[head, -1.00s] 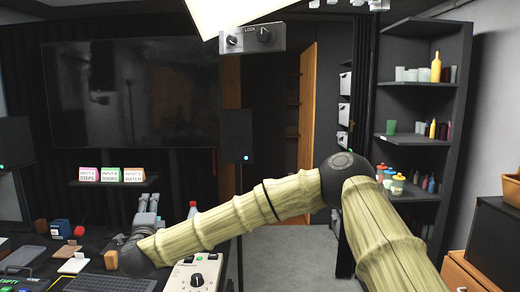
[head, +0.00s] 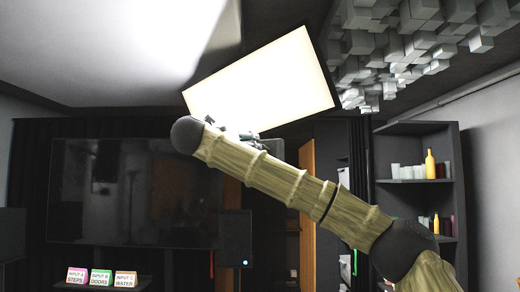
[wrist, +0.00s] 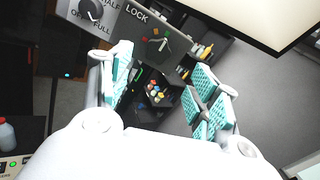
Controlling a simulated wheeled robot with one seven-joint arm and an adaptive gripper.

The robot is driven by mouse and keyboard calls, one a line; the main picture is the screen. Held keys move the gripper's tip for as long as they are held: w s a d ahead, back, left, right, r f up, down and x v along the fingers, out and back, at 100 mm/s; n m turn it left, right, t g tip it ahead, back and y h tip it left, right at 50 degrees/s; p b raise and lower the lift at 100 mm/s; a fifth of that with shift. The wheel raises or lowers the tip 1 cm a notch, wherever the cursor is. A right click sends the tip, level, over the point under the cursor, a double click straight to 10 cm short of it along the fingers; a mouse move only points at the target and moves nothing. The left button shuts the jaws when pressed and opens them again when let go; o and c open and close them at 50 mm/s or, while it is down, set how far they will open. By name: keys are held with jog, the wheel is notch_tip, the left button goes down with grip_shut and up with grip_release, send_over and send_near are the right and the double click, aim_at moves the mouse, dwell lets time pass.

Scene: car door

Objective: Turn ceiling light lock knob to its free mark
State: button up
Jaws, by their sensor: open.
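The ceiling light (head: 260,80) is a bright white panel; its edge also shows at the top right of the wrist view (wrist: 250,15). Its grey control box (wrist: 70,35) is at the top left of the wrist view. One black knob (wrist: 91,10) there has OFF, HALF and FULL marks. The lock knob (wrist: 156,42) is right of it, below the word LOCK, dark and small, so its setting is hard to read. My gripper (wrist: 165,88) is open and empty, its teal pads apart, with the lock knob beyond them. In the head view my arm mostly hides the box and gripper.
Grey blocks (head: 400,45) hang from the ceiling at the right. A dark screen (head: 130,190) covers the back wall at the left. A shelf (head: 410,185) with cups and bottles stands at the right.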

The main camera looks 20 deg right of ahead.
jog(key=p+x, duration=0.4)
jog(key=x, duration=0.6)
jog(key=shift+p, duration=0.35)
jog(key=shift+a+f, duration=0.15)
jog(key=shift+c, duration=0.2)
